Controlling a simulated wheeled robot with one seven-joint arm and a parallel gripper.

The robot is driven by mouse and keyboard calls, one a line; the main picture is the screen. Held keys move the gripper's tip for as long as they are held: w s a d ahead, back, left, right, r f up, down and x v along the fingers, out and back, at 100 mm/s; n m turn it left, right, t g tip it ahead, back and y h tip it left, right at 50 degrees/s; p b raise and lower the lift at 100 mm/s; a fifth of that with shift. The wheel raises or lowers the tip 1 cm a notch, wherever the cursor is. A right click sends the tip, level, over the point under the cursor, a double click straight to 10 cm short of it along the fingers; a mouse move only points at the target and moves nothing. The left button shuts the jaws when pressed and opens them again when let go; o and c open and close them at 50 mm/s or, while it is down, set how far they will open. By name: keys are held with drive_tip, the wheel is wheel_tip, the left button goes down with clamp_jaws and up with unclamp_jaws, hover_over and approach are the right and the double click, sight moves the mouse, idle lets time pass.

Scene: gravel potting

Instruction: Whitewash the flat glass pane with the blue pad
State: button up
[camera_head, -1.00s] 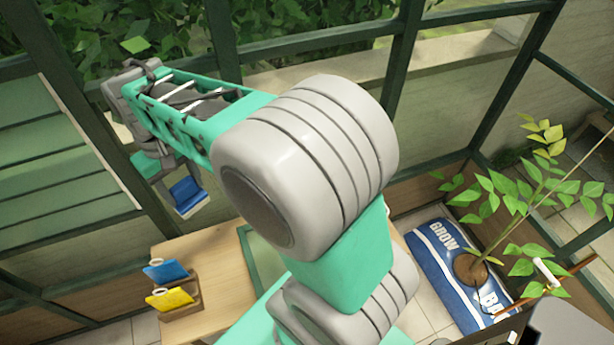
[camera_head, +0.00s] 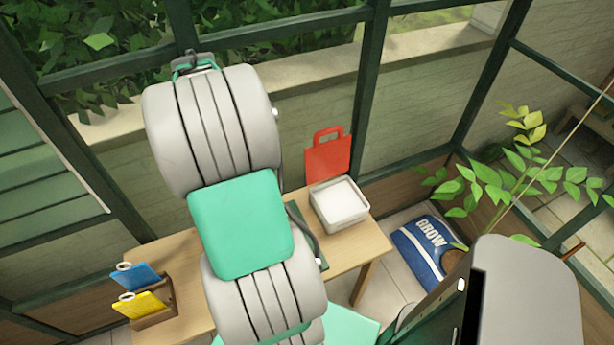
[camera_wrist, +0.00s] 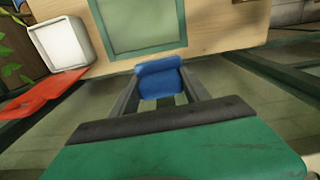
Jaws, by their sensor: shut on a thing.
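My gripper (camera_wrist: 160,92) is shut on a blue pad (camera_wrist: 160,78) in the wrist view. In the head view, my arm hides the gripper and the held pad. The flat glass pane (camera_wrist: 138,25) lies on the wooden table in a green frame, just beyond the pad in the wrist view. The pad appears apart from it, though its height is hard to judge. The visible pane looks plain green, without clear white marks. In the head view, only a dark green edge of its frame (camera_head: 322,262) shows beside my arm.
A square white tray (camera_head: 352,222) with white inside stands on the table's right part; a red handled panel (camera_head: 328,158) is behind it. A wooden rack (camera_head: 160,317) with blue and yellow pieces is at left. A GROW bag (camera_head: 420,250) and a plant stand right.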

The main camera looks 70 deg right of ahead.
drive_tip(key=s+d+f+m+b, duration=0.1)
drive_tip(key=s+d+f+m, duration=0.25)
drive_tip(key=s+d, duration=0.4)
drive_tip(key=s+d+f+m+b, duration=0.2)
drive_tip(key=s+d+f, duration=0.2)
drive_tip(key=s, duration=0.7)
drive_tip(key=s+d+f+m+b, duration=0.1)
drive_tip(key=s+d+f+m, duration=0.1)
drive_tip(key=s+d+f, duration=0.5)
drive_tip(key=shift+s+a+f+b, duration=0.2)
drive_tip(key=shift+s+f+b, duration=0.25)
drive_tip(key=shift+b, duration=0.6)
drive_tip(key=shift+s+a+f+b, duration=0.15)
drive_tip(key=shift+s+f+b, duration=0.1)
drive_tip(key=shift+f+b, duration=0.6)
drive_tip(key=shift+f+b, duration=0.35)
drive_tip(key=shift+f, duration=0.05)
wheel_tip(320, 180, up, 7)
drive_tip(key=p, duration=0.5)
drive_tip(key=shift+w, duration=0.1)
